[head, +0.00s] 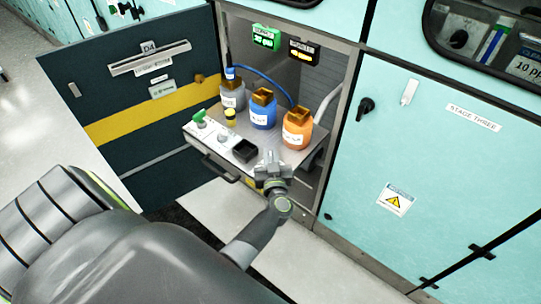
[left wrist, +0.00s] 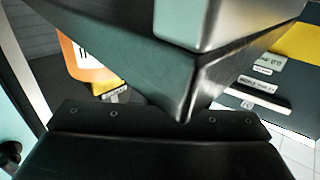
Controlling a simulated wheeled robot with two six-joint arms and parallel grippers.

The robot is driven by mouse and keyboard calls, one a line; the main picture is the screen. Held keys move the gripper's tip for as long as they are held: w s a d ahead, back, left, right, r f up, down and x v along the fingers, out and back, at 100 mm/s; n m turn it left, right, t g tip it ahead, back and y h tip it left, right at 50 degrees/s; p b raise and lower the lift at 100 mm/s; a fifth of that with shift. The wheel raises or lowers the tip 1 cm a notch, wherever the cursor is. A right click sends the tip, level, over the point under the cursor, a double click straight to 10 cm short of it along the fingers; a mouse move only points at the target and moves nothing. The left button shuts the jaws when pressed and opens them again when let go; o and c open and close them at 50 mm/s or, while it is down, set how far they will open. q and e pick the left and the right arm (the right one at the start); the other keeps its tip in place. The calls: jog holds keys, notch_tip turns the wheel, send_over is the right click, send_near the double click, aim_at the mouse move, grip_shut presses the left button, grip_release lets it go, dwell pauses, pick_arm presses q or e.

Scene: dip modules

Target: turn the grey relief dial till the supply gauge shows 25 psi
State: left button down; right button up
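The pulled-out shelf (head: 217,157) of an open cabinet bay carries small controls at its left: a green-topped one (head: 198,117) and a small pale one (head: 222,138). I cannot tell whether either is the grey relief dial. Two small readouts hang above, a green-cased one (head: 265,37) and a black-cased one (head: 303,49); their values and which is the supply gauge are not legible. My left gripper (head: 271,158) is over the shelf's front right edge, right of the black open box (head: 244,151). Its finger gap is unclear. My right gripper is not in view.
Grey (head: 232,100), blue (head: 262,116) and orange (head: 296,130) bottles stand along the back of the shelf; the orange one also shows in the left wrist view (left wrist: 85,58). A yellow knob (head: 230,115) stands before the grey bottle. The open dark door (head: 130,150) bounds the left.

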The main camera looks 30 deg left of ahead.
pick_arm(q)
jog(key=shift+r+n+g+y+p, duration=0.1)
jog(key=shift+n+g+y+p, duration=0.6)
jog(key=shift+n+g+y, duration=0.15)
jog(key=shift+s+a+n+g+y, duration=0.1)
jog(key=shift+a+n+g+y, duration=0.05)
jog(key=shift+n+g+y, duration=0.65)
jog(key=shift+s+n+g+y, duration=0.15)
jog(key=shift+n+g+y, duration=0.35)
jog(key=shift+g, duration=0.55)
jog(key=shift+a, duration=0.1)
jog(key=c, duration=1.4)
grip_release()
